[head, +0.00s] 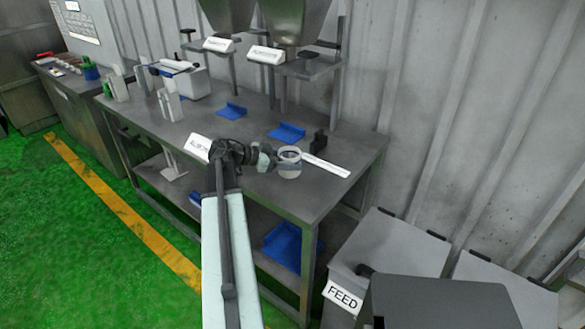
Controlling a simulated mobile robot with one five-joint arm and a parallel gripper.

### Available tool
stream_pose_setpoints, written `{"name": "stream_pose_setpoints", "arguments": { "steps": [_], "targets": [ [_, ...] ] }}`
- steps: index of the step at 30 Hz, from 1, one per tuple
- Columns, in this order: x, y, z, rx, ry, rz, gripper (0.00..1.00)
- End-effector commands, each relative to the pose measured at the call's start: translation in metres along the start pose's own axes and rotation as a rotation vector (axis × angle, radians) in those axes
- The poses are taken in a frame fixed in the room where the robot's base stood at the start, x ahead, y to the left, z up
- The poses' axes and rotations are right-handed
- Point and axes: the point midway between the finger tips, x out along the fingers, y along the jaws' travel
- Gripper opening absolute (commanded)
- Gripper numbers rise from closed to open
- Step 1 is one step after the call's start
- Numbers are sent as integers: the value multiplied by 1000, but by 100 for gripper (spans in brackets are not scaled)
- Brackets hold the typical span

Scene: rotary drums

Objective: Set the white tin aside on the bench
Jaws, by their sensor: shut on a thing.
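The white tin (289,164) is a small, open-topped round cup over the right part of the grey bench (315,204). My gripper (277,160) comes from the left and is shut on the tin. The fingertips are small here and partly hidden against the tin. The tin looks upright. I cannot tell whether its base touches the bench top.
A white strip (327,166) and a small black block (319,141) lie close right of the tin. Blue scoops (287,132) and two metal hoppers (294,22) stand behind. A bin labelled FEED (343,298) stands at the bench's right. The bench's front right corner is bare.

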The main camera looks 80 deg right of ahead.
Motion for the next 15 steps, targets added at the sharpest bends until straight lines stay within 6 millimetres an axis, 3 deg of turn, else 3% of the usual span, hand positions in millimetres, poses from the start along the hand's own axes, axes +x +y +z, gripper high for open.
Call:
{"name": "stream_pose_setpoints", "arguments": {
  "steps": [9,12,15],
  "targets": [
    [18,-13,-3,0,0,1,7],
    [26,-10,24,-1,0,0,7],
    [30,-10,33,0,0,1,7]
  ]
}}
